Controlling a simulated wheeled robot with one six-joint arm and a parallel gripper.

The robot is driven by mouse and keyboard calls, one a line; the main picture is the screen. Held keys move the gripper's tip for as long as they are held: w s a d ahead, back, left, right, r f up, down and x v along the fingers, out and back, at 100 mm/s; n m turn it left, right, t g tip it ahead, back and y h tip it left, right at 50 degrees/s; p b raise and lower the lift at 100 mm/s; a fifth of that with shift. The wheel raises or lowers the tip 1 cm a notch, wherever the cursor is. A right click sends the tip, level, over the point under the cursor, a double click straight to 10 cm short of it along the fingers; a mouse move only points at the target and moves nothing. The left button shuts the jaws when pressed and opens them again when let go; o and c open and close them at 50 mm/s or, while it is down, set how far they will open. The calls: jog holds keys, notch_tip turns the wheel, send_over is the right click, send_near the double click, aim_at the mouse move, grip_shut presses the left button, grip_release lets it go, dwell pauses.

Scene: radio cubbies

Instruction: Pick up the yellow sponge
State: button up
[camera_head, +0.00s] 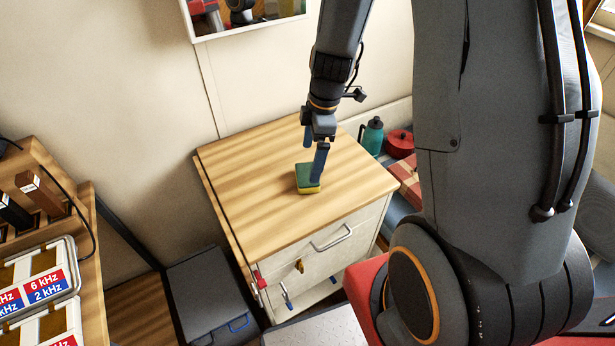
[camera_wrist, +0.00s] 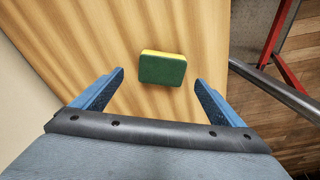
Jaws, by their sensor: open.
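The yellow sponge (camera_head: 307,189) with a green top layer lies on the wooden top of a small cabinet (camera_head: 250,218). In the wrist view the sponge (camera_wrist: 162,68) lies just beyond the fingertips, green face up, with a yellow edge showing along its far side. My gripper (camera_head: 314,160) is above the cabinet top near the sponge. In the head view one blue finger overlaps the sponge's right side. In the wrist view my gripper (camera_wrist: 159,76) shows its two blue fingers spread wide, with nothing between them but wood. I cannot tell the exact height above the top.
A teal bottle (camera_head: 371,136) and a red pot (camera_head: 400,143) stand behind the cabinet's right side. A wooden shelf (camera_head: 88,250) with frequency-labelled boxes is at the left. In the wrist view a metal bar (camera_wrist: 275,88) runs beside the top's right edge. The wood around the sponge is clear.

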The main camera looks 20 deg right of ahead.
aim_at(308, 173)
jog(key=shift+s+a+f+p, duration=0.15)
jog(key=shift+f+p, duration=0.1)
jog(key=shift+f, duration=0.8)
jog(key=shift+w+a+f+p, duration=0.1)
jog(key=shift+a+f+p, duration=0.15)
jog(key=shift+f, duration=0.75)
jog(key=shift+s+a+f+p, duration=0.1)
jog(key=shift+f+p, duration=0.15)
jog(key=shift+f, duration=0.8)
jog(key=c, duration=1.2)
jog(key=shift+r, duration=0.1)
notch_tip(308, 173, up, 8)
jog(key=shift+b, duration=0.5)
jog(key=shift+r, duration=0.9)
